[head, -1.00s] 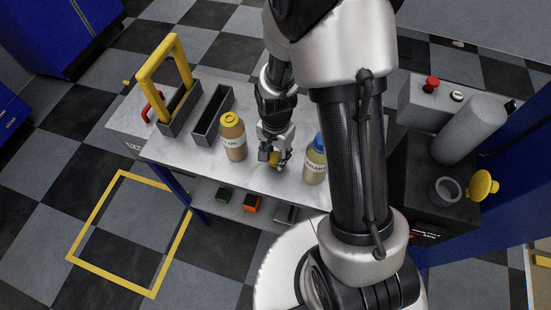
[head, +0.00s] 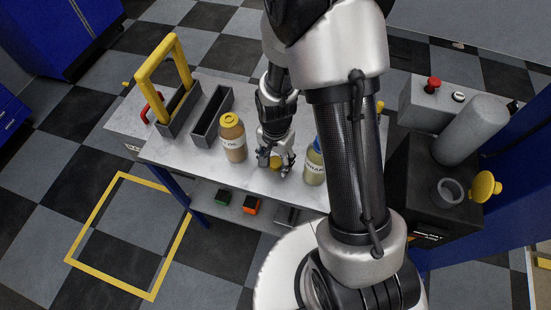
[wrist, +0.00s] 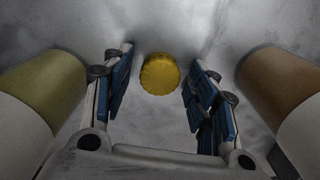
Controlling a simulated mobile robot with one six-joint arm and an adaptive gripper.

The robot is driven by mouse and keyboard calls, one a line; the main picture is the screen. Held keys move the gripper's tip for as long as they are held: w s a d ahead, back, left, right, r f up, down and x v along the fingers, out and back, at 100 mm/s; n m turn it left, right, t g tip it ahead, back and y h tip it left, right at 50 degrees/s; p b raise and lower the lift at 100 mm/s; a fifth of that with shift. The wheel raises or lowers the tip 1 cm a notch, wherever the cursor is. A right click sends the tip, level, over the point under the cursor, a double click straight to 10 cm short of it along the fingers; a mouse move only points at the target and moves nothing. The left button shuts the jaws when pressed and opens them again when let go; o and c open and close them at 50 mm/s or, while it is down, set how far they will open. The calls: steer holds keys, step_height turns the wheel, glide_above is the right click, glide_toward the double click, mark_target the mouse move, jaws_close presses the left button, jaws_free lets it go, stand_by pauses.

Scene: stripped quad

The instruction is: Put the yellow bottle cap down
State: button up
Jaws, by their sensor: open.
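The yellow bottle cap (head: 275,162) lies on the light grey tabletop (head: 190,162). It also shows in the wrist view (wrist: 160,74), as a round ridged disc between the fingers. My gripper (head: 276,166) is open, with one finger on each side of the cap and a gap to both. A bottle with a yellow cap and brown contents (head: 233,140) stands left of the gripper in the head view. A bottle with a blue cap and yellowish contents (head: 314,168) stands to the right, partly hidden by my arm.
Two dark narrow trays (head: 211,118) and a yellow handle frame (head: 165,70) are at the table's left. Bottles stand close on both sides of the gripper.

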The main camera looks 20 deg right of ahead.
step_height(320, 180, up, 12)
steer(key=p, duration=0.4)
step_height(320, 180, up, 14)
steer(key=n+t, duration=0.2)
steer(key=n, duration=0.3)
glide_above(276, 162)
steer(key=s, duration=0.5)
steer(key=s+r+n+t, duration=0.2)
steer(key=s+r+n, duration=0.3)
steer(key=s+r, duration=0.3)
steer(key=shift+s+t, duration=0.3)
steer(key=shift+s, duration=0.65)
steer(key=shift+f+b, duration=0.45)
steer(key=shift+f, duration=0.15)
